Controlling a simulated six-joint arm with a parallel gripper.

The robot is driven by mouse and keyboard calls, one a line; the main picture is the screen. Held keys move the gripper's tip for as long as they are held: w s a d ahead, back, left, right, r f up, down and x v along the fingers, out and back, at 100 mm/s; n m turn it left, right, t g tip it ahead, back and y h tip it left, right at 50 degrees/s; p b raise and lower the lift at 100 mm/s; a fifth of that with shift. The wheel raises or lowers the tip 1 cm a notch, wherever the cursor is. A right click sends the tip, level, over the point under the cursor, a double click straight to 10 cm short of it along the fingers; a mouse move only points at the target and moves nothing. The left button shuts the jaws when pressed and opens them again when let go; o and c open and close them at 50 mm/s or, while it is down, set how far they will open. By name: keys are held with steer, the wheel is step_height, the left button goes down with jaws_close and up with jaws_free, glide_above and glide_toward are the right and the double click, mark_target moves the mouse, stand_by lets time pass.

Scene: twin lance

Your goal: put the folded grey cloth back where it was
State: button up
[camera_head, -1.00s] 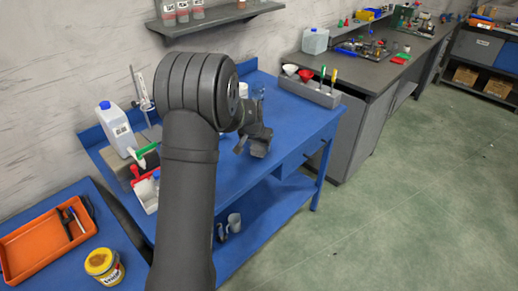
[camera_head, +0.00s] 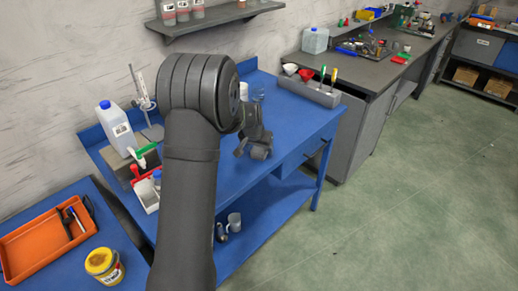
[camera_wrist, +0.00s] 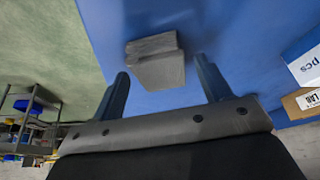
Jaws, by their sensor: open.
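The folded grey cloth (camera_wrist: 155,62) shows in the wrist view as a small layered grey block against the blue bench top. It appears between the two dark fingers of my gripper (camera_wrist: 161,68). The fingers are spread, with visible gaps to either side of the cloth. I cannot tell how far the cloth is from the fingertips in depth. In the head view my gripper (camera_head: 256,146) hangs over the middle of the blue bench (camera_head: 290,125), partly behind my arm. I cannot make out the cloth separately there.
A grey holder (camera_head: 315,93) with upright tools stands at the bench's back right. A white jug (camera_head: 116,130) and a white bin (camera_head: 147,195) are on the left. Boxes (camera_wrist: 305,70) sit at the wrist view's right edge. The bench's right front is clear.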

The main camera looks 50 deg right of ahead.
steer(key=v, duration=1.1)
steer(key=shift+r, duration=0.3)
steer(key=shift+a, duration=0.1)
steer(key=x, duration=1.2)
steer(key=shift+f, duration=0.1)
steer(key=shift+r, duration=1.65)
